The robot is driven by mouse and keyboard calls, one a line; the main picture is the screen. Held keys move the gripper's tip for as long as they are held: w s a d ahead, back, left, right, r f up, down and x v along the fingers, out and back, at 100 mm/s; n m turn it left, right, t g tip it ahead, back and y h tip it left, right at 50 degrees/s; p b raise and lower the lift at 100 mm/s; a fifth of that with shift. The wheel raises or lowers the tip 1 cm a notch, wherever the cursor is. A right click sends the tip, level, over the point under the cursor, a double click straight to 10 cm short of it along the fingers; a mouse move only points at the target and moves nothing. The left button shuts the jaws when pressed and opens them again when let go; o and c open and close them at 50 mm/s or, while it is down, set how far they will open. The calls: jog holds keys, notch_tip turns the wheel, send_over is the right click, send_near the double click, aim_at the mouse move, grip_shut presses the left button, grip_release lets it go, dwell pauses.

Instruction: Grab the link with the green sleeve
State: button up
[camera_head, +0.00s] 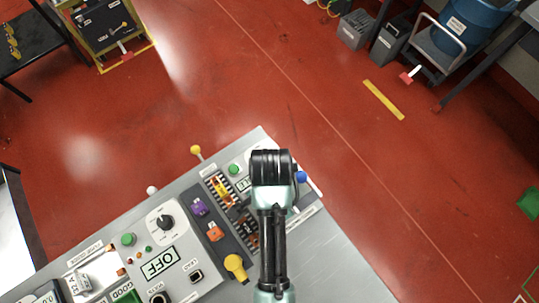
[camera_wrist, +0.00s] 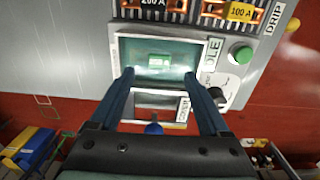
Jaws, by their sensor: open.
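In the wrist view, a small piece with a bright green middle (camera_wrist: 155,60), which looks like the green-sleeved link, lies in a grey-framed, green-tinted bay (camera_wrist: 180,50) beside the "IDLE" label. Whether a clear cover lies over the bay, I cannot tell. My gripper (camera_wrist: 157,76) points at this bay, its two dark blue fingers wide apart on either side of the bay's lower part, with nothing between them. The green piece is just beyond the fingertips and between their lines. In the head view, my wrist (camera_head: 270,168) hides the bay and the green piece.
A green button (camera_wrist: 240,54) and a dark knob (camera_wrist: 216,94) stand to the right. A blue-knobbed lever (camera_wrist: 154,128) rises below the bay. Red floor surrounds the grey console (camera_head: 330,250).

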jog(key=shift+s+a+f+p, duration=0.1)
jog(key=shift+f+p, duration=0.2)
jog(key=shift+f, duration=1.05)
jog(key=shift+s+f+p, duration=0.1)
jog(key=shift+f+p, duration=0.2)
jog(key=shift+f, duration=1.05)
grip_shut()
